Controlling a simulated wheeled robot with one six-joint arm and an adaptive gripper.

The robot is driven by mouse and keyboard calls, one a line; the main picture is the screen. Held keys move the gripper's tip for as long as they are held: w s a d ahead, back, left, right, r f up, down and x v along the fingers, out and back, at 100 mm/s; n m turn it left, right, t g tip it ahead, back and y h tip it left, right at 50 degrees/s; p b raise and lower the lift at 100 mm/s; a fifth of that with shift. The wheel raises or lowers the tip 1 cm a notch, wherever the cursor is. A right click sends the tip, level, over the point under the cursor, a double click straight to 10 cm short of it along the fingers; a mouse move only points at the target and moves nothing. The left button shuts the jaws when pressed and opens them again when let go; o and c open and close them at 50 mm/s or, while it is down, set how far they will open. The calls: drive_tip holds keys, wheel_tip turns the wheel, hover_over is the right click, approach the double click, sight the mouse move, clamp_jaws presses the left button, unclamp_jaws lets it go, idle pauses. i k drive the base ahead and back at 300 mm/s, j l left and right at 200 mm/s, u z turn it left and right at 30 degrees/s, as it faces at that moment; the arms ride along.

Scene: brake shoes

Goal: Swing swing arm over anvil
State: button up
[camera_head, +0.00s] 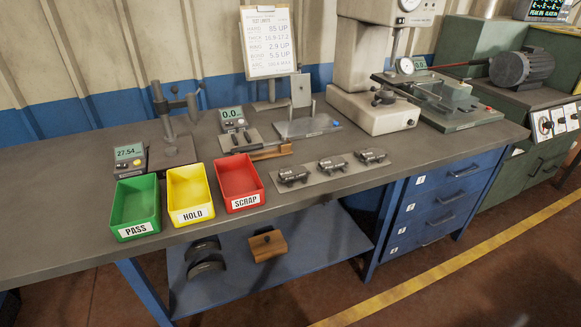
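On the left of the bench, behind the coloured bins, stands a small gauge stand with a dark base plate (172,153). An upright post (161,108) rises from it, and a short swing arm (178,104) reaches from the post to the right, ending in an upright dark piece (193,106). I cannot make out the anvil on the base, nor tell whether the arm is over it. A readout (130,154) showing 27.54 stands to its left. My gripper is not in view.
Green PASS (136,231), yellow HOLD (191,214) and red SCRAP (244,203) bins stand in front of the stand. The bench's left end is clear.

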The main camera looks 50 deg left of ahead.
sight(165, 107)
drive_tip(key=i+u, duration=0.1)
drive_tip(key=u, duration=0.4)
drive_tip(key=i+j+u, duration=0.1)
drive_tip(key=u, duration=0.35)
drive_tip(key=i+u, duration=0.1)
drive_tip(key=u, duration=0.85)
drive_tip(key=i+l, duration=0.3)
drive_tip(key=i, duration=0.15)
drive_tip(key=i+l+u, duration=0.1)
drive_tip(key=i+l, duration=0.2)
drive_tip(key=i, duration=0.1)
